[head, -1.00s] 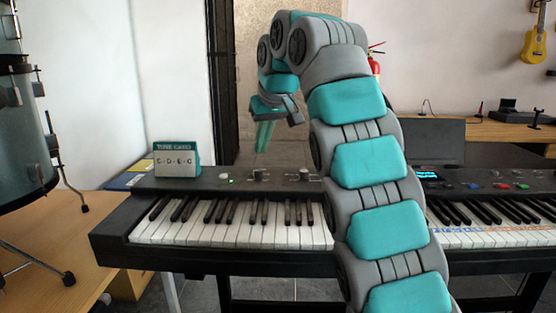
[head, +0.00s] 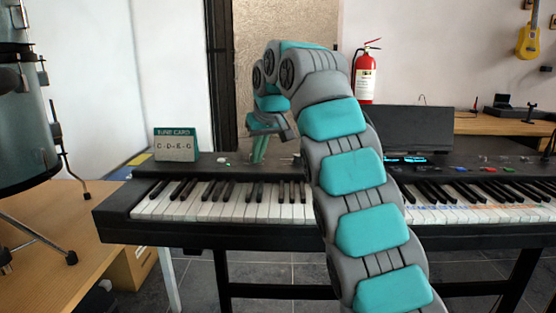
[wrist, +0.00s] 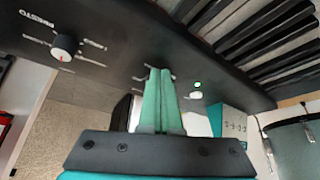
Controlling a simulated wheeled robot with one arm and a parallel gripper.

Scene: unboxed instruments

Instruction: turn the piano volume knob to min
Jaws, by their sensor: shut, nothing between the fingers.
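The black piano (head: 225,232) stands in front of me with its control panel behind the keys; the panel also shows in the wrist view (wrist: 115,40). My gripper (head: 259,152) is over the left part of this panel, pointing down. In the wrist view its teal fingers (wrist: 160,75) are together and empty, tips at the panel. Pale marks show around the tips; any knob there is hidden by the fingers, and contact is unclear. A knob with a pale cap (wrist: 64,46) stands clear to the left, by upside-down lettering "PRESTO". I cannot read a volume label.
A green light (wrist: 198,84) and a white button (wrist: 196,95) are right of the fingers in the wrist view. A tune card (head: 176,147) stands at the panel's left end.

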